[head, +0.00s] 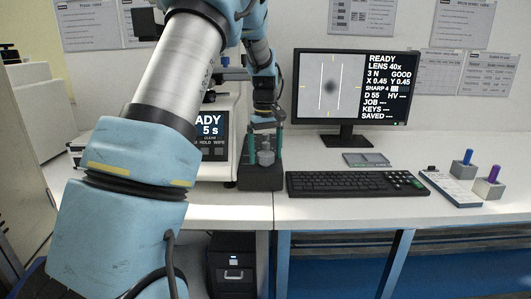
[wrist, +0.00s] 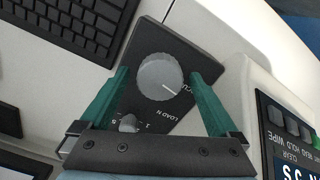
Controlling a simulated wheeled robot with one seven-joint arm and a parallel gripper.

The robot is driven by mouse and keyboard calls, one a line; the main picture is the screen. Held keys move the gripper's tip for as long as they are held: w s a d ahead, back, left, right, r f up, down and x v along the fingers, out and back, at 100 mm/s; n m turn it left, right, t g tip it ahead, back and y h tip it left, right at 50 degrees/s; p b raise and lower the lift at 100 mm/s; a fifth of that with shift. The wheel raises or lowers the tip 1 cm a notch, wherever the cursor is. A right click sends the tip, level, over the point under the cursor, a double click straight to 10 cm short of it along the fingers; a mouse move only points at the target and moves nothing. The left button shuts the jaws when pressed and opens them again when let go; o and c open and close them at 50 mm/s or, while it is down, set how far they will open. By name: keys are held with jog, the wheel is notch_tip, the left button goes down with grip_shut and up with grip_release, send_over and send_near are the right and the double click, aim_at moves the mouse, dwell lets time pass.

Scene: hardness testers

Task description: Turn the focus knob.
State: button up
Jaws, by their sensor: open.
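In the wrist view the green fingers of my gripper (wrist: 160,92) are open, one on each side of the knob, with gaps between. A smaller knob (wrist: 128,122) marked LOAD N is on the same box, close to the gripper's palm. In the head view the knob (head: 266,157) shows below my gripper (head: 265,140), on the box (head: 262,180) beside the tester. I cannot tell whether the fingertips reach the knob's height.
The tester's panel (head: 212,130) stands left of the box. A keyboard (head: 355,183) lies close on its right. Behind is a monitor (head: 352,90) reading READY, LENS 40x, GOOD, SHARP 4. Blocks with blue (head: 467,157) and purple (head: 493,174) tops stand far right.

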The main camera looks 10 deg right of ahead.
jog(key=c, duration=1.4)
jog(key=shift+o, duration=0.2)
jog(key=m+p, duration=0.2)
jog(key=m, duration=0.2)
jog(key=shift+r+m, duration=0.1)
jog(key=shift+m, duration=0.3)
jog(key=m+p, duration=0.2)
jog(key=m, duration=0.4)
jog(key=shift+p, duration=0.3)
jog(key=m+p, duration=0.2)
jog(key=m, duration=0.4)
jog(key=shift+m, duration=0.4)
jog(key=m+p, duration=0.2)
jog(key=m, duration=0.3)
jog(key=shift+m+p, duration=0.3)
jog(key=shift+p, duration=0.1)
jog(key=shift+d, duration=0.1)
